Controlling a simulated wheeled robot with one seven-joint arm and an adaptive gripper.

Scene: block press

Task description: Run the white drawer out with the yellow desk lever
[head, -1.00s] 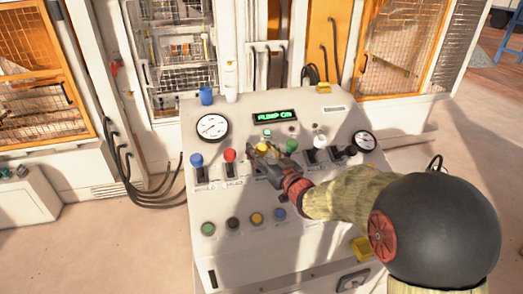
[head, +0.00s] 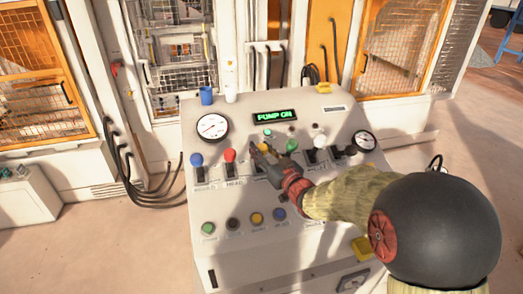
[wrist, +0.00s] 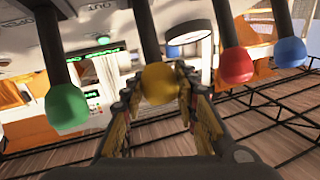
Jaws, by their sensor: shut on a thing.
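The yellow lever knob (wrist: 160,83) sits between my gripper's fingers (wrist: 158,92) in the wrist view, with its dark stem running upward. My gripper is shut on it. I cannot make out which part behind the desk is the white drawer.
A blue lever (head: 196,160) stands left of the red one. White and black levers are to the right. Several push buttons line the lower desk. The lit display (head: 275,116) reads PUMP ON. A blue cup (head: 206,95) stands on the back edge.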

